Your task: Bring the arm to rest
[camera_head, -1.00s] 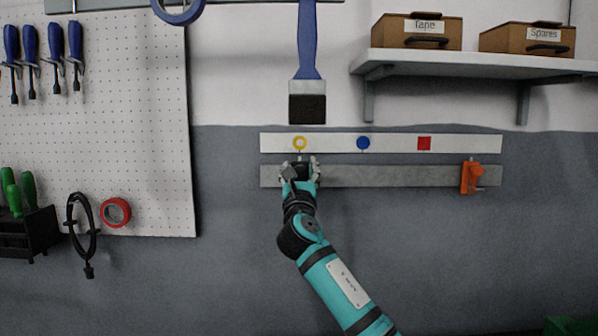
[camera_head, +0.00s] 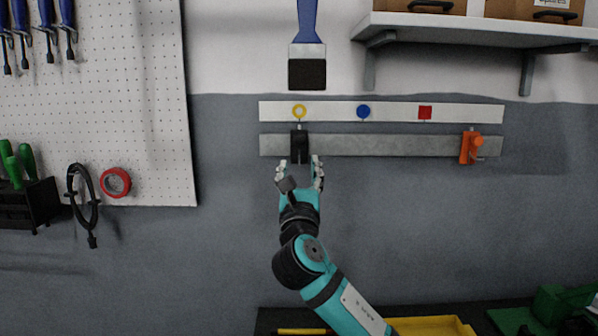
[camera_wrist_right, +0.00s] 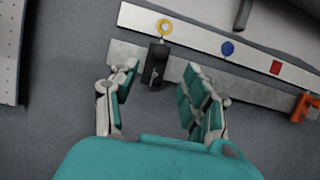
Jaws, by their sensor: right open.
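My right arm is teal and black and reaches up from the bottom of the head view. Its gripper (camera_head: 301,172) is open and empty, just below a black clamp-like piece (camera_head: 299,146) on the grey metal rail (camera_head: 380,146). The black piece sits under the yellow ring mark and is apart from the fingers. In the right wrist view the open fingers (camera_wrist_right: 158,95) spread to either side, with the black piece (camera_wrist_right: 155,63) beyond them on the rail. My left gripper is in neither view.
A white strip (camera_head: 390,112) carries yellow, blue and red marks. An orange clamp (camera_head: 470,147) is on the rail's right end. A pegboard (camera_head: 125,110) hangs left, a shelf (camera_head: 470,28) upper right. A yellow tray (camera_head: 432,326) is at the bottom. The wall right of the arm is clear.

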